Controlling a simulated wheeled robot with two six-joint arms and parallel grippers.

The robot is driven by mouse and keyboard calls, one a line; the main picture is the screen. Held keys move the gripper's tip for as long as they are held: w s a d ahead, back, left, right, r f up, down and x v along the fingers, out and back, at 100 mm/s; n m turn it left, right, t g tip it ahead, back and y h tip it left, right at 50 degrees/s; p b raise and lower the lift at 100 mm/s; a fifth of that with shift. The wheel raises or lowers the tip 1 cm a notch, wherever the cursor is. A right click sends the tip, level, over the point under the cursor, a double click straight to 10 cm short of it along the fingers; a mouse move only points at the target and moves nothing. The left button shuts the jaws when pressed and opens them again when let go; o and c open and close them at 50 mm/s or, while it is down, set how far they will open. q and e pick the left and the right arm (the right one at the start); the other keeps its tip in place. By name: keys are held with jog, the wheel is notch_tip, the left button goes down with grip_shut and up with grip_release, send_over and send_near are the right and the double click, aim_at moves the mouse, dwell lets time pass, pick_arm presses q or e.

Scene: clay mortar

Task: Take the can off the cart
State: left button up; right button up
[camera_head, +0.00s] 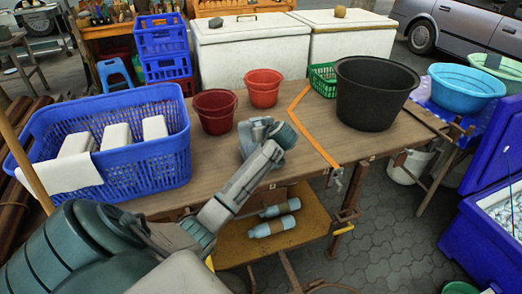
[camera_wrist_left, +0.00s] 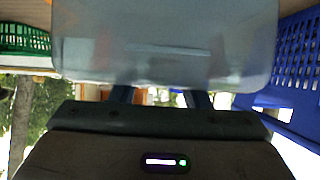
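My left gripper (camera_head: 256,133) is over the middle of the brown wooden cart top (camera_head: 345,130), in front of the red buckets. In the left wrist view its two dark fingers (camera_wrist_left: 160,97) stand apart. A smooth blue-grey body (camera_wrist_left: 165,45) with rounded corners covers their tips; I cannot tell whether it is the can or whether the fingers grip it. No can shows clearly on the cart top. Two pale blue cylinders, one behind (camera_head: 281,208) and one in front (camera_head: 273,227), lie on the lower shelf (camera_head: 235,243). My right gripper is not in view.
A blue basket (camera_head: 150,165) with white blocks fills the cart's left. Red buckets (camera_head: 215,112), a green basket (camera_head: 322,80) and a big black tub (camera_head: 372,95) stand along the back. The cart's front right is clear. Blue coolers (camera_head: 485,235) stand at right.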

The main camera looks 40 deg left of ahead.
pick_arm(q)
grip_shut()
dwell(1.1)
jog(key=shift+r, duration=0.1)
